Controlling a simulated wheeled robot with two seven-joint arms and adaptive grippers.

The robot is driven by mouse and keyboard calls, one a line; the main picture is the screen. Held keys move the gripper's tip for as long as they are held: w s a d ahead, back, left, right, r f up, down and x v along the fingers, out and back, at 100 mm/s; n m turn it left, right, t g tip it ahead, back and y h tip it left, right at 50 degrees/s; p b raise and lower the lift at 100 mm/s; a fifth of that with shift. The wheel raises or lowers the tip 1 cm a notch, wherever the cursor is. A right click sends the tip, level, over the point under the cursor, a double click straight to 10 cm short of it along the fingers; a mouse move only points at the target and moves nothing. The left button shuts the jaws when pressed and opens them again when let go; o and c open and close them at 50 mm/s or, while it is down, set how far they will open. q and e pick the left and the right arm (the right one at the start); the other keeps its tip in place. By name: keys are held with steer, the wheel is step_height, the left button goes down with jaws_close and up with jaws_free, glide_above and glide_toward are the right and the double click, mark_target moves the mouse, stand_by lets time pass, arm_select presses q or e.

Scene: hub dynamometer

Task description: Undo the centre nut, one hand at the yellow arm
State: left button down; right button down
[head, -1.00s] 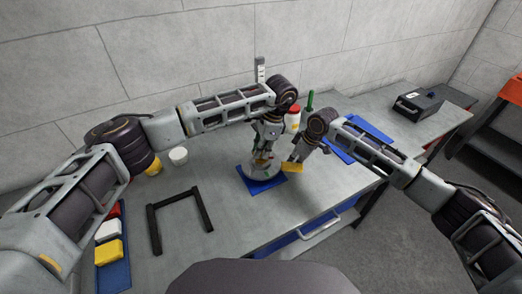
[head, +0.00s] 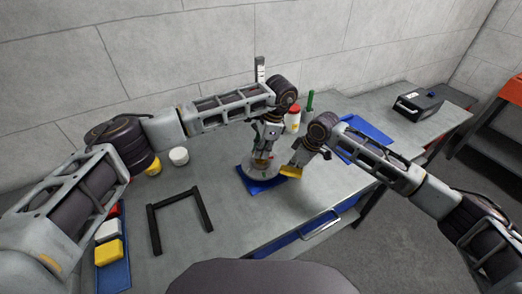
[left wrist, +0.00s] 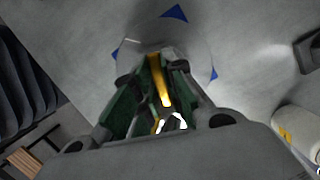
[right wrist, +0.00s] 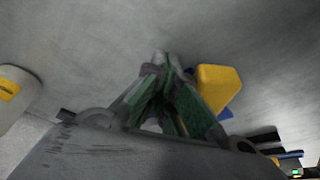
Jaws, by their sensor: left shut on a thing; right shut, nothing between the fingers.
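The hub, a round grey disc (head: 256,173), sits on a blue square base (head: 268,187) on the bench. The disc also shows in the left wrist view (left wrist: 195,45). My left gripper (head: 262,156) points down at its middle, shut on a brass-yellow piece (left wrist: 164,90) that appears to be the centre nut; the fingers hide most of it. The yellow arm (head: 291,171) sticks out at the disc's right side and shows as a yellow block in the right wrist view (right wrist: 219,88). My right gripper (head: 291,160) is shut and empty right beside it; contact is unclear.
A black frame (head: 180,216) lies left of the hub. A blue tray (head: 114,272) with coloured blocks is at the front left. A white cup (head: 179,156), a red-and-white bottle (head: 293,118) and a blue tray (head: 366,135) stand around. Bare bench lies in front.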

mark_target(295, 169)
arm_select(q)
steer(key=shift+s+f, duration=0.1)
steer(key=shift+f, duration=0.1)
arm_select(e)
steer(key=shift+s, duration=0.15)
steer(key=shift+s+a, duration=0.2)
steer(key=shift+s, duration=0.4)
steer(key=shift+s+a, duration=0.2)
steer(key=shift+s, duration=0.5)
steer(key=shift+s+a, duration=0.15)
steer(key=shift+s+a, duration=0.35)
steer(key=shift+s, duration=0.25)
steer(key=shift+s+a, duration=0.3)
steer(key=shift+s, duration=0.25)
steer(key=shift+s+a, duration=0.1)
steer(key=shift+a, duration=0.05)
stand_by(0.3)
